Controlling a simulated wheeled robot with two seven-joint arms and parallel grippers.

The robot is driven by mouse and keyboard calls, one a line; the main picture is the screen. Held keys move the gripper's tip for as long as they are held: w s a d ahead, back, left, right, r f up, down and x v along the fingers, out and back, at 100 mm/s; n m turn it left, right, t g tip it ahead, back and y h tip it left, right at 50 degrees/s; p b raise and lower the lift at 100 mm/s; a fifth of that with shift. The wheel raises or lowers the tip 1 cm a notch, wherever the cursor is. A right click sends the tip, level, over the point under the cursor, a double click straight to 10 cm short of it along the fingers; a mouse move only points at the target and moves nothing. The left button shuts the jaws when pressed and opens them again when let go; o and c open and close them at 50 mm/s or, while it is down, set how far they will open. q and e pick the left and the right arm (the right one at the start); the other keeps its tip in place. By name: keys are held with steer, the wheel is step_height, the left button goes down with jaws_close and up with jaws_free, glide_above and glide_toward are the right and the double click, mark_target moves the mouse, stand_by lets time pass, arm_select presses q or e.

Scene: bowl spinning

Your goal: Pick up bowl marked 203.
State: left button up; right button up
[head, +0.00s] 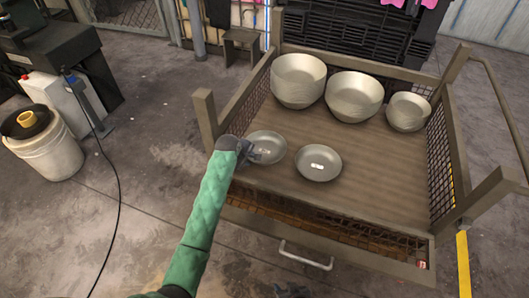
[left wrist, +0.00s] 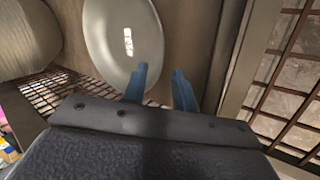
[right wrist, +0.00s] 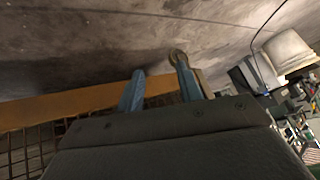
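Two shallow metal bowls lie near the front of a crate floor in the head view. The left bowl (head: 270,141) is partly covered by my left gripper (head: 256,156), which is at its near-left rim. The right bowl (head: 318,172) shows a white label, too small to read. In the left wrist view a bowl (left wrist: 110,55) has a white mark I cannot read. There my left gripper (left wrist: 161,86) is open, fingers apart, one finger overlapping the bowl's rim; I cannot tell whether they touch. My right gripper (right wrist: 162,85) is open and empty, low in front of the crate.
The mesh-sided crate (head: 245,207) has raised corner posts and a front handle (head: 305,258). Stacked bowls stand at its back: left stack (head: 298,82), middle stack (head: 353,97), right stack (head: 408,112). The crate floor right of the front bowls is clear. A bucket (head: 50,155) stands far left.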

arm_select(q)
steer(key=x, duration=0.5)
steer(key=shift+s, duration=0.1)
steer(key=shift+d+f, duration=0.15)
steer(key=shift+f, duration=0.25)
arm_select(e)
steer(key=shift+s+f, duration=0.2)
steer(key=shift+f, duration=0.7)
arm_select(q)
jaws_close()
arm_select(e)
steer(key=shift+r, duration=0.1)
